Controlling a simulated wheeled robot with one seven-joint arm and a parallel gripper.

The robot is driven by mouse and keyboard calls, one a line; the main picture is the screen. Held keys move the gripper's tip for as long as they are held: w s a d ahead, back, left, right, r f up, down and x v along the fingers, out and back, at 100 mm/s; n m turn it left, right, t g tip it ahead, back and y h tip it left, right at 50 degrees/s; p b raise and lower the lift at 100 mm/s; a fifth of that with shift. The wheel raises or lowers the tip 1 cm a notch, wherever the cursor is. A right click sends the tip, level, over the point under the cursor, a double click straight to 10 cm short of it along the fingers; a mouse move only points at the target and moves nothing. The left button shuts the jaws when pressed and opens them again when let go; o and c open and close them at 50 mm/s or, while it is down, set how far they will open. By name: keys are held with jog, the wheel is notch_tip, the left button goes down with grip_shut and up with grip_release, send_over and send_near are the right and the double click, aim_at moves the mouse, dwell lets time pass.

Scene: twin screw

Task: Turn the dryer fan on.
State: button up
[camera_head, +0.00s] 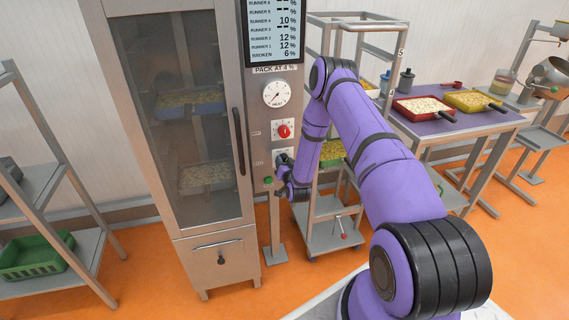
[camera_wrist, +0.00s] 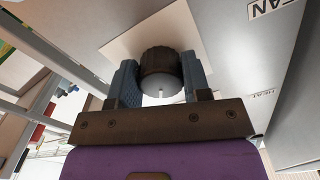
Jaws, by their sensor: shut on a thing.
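The dryer (camera_head: 175,110) is a tall steel cabinet with a glass door, and its control column stands at its right. The fan knob (camera_wrist: 160,61) is dark and round, with a pale face, on a white square plate (camera_wrist: 118,45) in the wrist view. A partly cut-off label reading "FAN" (camera_wrist: 275,7) is beside it. My gripper (camera_wrist: 159,82) has one blue finger on each side of the knob and is shut on it. In the head view my gripper (camera_head: 284,165) is at the lowest plate of the column and hides the knob there.
A steel cart (camera_head: 330,205) stands close to the right of the column. A table (camera_head: 440,125) with red and yellow trays is farther right.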

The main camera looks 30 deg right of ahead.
jog(key=o, duration=0.9)
jog(key=v, duration=1)
jog(key=shift+s+a, duration=0.1)
jog(key=shift+s, duration=0.3)
